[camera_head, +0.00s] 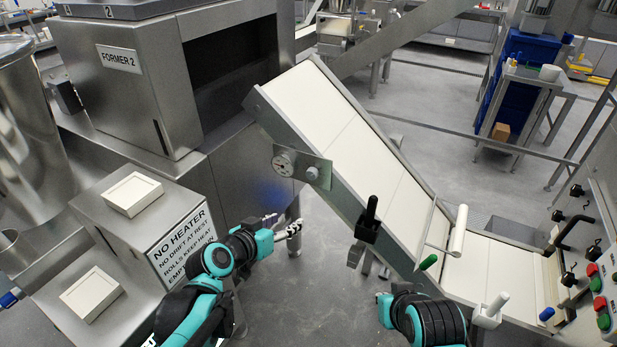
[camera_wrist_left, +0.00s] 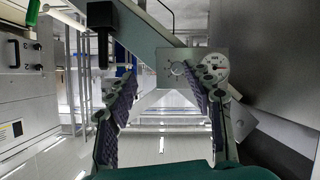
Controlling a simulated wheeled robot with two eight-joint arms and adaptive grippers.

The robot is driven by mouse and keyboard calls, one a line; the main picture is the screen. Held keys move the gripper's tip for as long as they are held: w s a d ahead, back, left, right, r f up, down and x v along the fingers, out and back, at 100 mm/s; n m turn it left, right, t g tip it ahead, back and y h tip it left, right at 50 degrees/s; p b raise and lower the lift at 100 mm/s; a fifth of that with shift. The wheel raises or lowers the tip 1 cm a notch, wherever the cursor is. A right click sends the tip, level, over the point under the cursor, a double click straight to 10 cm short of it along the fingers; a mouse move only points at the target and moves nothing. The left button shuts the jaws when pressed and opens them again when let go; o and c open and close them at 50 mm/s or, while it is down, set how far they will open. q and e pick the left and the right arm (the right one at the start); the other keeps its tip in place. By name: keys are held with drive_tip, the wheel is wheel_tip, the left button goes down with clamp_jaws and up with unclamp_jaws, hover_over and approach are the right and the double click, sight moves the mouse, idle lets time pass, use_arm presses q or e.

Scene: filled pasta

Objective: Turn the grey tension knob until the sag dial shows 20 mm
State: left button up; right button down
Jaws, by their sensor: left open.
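The grey tension knob (camera_head: 311,174) sits on a metal plate on the side of the sloping conveyor. The round white sag dial (camera_head: 284,163) is on the same plate, left of the knob; its reading is too small to tell. My left gripper (camera_head: 290,230) is open and empty, below the plate and apart from it. In the left wrist view the knob (camera_wrist_left: 180,70) and dial (camera_wrist_left: 215,66) lie ahead, near the tip of the right-hand finger of the open gripper (camera_wrist_left: 160,82). My right arm shows at the lower right; its gripper is not seen.
The conveyor's white belt (camera_head: 345,135) slopes down to the right. A black handle (camera_head: 370,215) sticks out from its side frame, right of the knob. The Former 2 cabinet (camera_head: 160,85) stands at the left, above a box with a No Heater sign (camera_head: 182,245). Floor shows below the plate.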

use_arm(q)
drive_tip(key=w+d+t+h, duration=0.2)
drive_tip(key=w+d+t, duration=0.1)
drive_tip(key=w, duration=0.6)
drive_tip(key=t+p, duration=0.1)
drive_tip(key=t, duration=0.1)
approach(311, 176)
drive_tip(key=shift+n, duration=0.3)
drive_tip(key=b+x, duration=0.1)
drive_tip(key=x, duration=0.7)
drive_tip(key=shift+w, duration=0.3)
drive_tip(key=c, duration=1.2)
